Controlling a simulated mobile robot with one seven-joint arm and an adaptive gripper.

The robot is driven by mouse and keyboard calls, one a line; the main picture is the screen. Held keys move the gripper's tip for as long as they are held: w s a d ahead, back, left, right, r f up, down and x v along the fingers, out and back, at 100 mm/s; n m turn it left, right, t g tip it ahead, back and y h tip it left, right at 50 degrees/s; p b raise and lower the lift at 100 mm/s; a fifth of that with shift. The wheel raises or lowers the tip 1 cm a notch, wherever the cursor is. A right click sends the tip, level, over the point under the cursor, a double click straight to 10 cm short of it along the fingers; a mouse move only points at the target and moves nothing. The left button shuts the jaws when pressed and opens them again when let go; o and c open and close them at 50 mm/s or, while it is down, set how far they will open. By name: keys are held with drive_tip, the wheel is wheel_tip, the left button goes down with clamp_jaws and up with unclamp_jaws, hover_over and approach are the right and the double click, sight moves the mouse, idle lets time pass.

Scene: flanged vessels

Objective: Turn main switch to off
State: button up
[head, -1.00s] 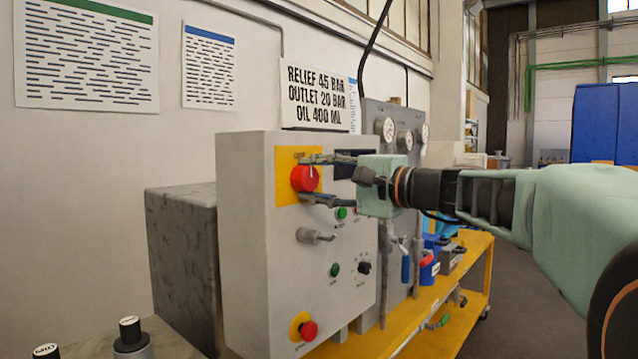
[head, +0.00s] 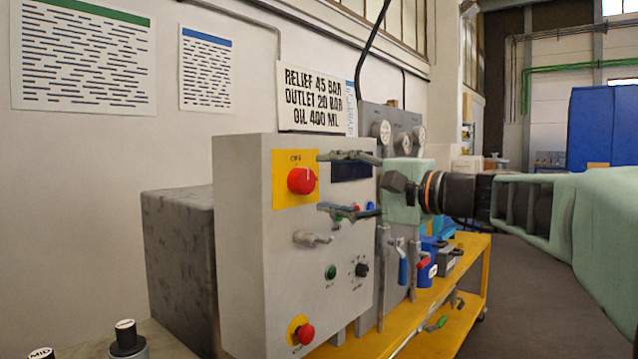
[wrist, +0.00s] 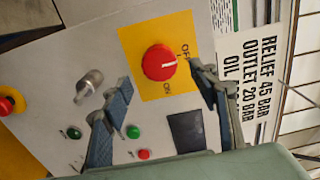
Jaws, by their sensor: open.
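The main switch is a red round knob (head: 301,181) on a yellow plate (head: 282,198) at the upper left of the grey panel. It also shows in the wrist view (wrist: 158,63). Its white mark points up the panel, toward the OFF lettering (wrist: 185,49); the ON lettering (wrist: 167,88) lies off to the side. My gripper (head: 322,183) is open and empty, its fingers in front of the panel, just right of the knob in the head view. In the wrist view the fingers (wrist: 158,78) are spread, apart from the knob.
The panel also carries a grey lever handle (head: 312,239), a dark display (head: 352,166), green buttons (head: 330,272), a small black knob (head: 362,270) and a red emergency button (head: 305,334). A gauge board (head: 404,120) stands behind on a yellow bench (head: 470,262).

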drive_tip(key=v, duration=0.7)
drive_tip(key=shift+r, duration=0.1)
